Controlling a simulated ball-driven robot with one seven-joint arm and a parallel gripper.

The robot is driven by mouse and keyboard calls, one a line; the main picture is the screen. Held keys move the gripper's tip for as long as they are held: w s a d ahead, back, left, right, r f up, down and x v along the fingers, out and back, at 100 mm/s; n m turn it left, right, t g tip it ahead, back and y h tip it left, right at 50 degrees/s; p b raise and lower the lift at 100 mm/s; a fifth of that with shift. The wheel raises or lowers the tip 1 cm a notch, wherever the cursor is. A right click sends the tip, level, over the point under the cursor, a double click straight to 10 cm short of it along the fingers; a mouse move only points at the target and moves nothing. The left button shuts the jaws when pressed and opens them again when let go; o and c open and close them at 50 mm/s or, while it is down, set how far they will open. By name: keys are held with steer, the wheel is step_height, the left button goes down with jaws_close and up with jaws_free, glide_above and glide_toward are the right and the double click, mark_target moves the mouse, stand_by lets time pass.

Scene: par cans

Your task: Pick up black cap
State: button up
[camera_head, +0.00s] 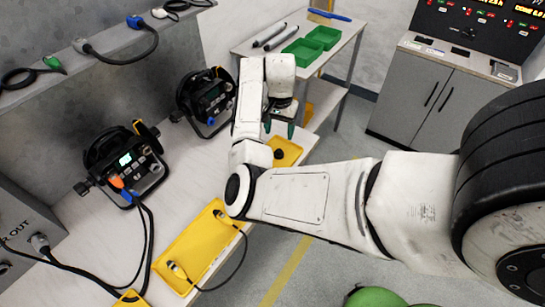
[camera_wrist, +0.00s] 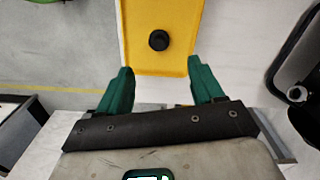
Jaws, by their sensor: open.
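The black cap (camera_wrist: 158,40) is a small round piece lying in a yellow tray (camera_wrist: 182,62). In the wrist view it sits ahead of my gripper (camera_wrist: 162,85), roughly centred between the two green fingers, which are apart with nothing between them. In the head view the cap (camera_head: 279,153) shows as a dark spot in the small yellow tray (camera_head: 293,146) on the bench. There my gripper (camera_head: 280,128) hangs just beyond that tray, its green fingertips pointing down. How high the fingers are above the tray is hard to tell.
Two par cans (camera_head: 124,165) (camera_head: 207,100) stand on the bench (camera_head: 180,150) left of my arm. A larger yellow tray (camera_head: 196,250) with a cable lies nearer. A side table (camera_head: 327,55) with green bins (camera_head: 312,42) stands behind. A grey cabinet (camera_head: 430,90) is at the right.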

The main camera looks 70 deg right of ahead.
mark_target(279, 150)
step_height(279, 150, down, 10)
steer(key=shift+s+d+r+p, duration=0.1)
steer(key=shift+p, duration=0.65)
steer(key=c, duration=1.2)
steer(key=shift+o, duration=0.2)
steer(key=shift+r, duration=0.2)
steer(key=shift+r, duration=0.2)
step_height(279, 150, up, 2)
steer(key=shift+r+b, duration=0.15)
steer(key=shift+b, duration=0.45)
steer(key=s+r, duration=1)
steer(key=s, duration=0.4)
steer(key=shift+d+b, duration=0.2)
steer(key=shift+b, duration=0.25)
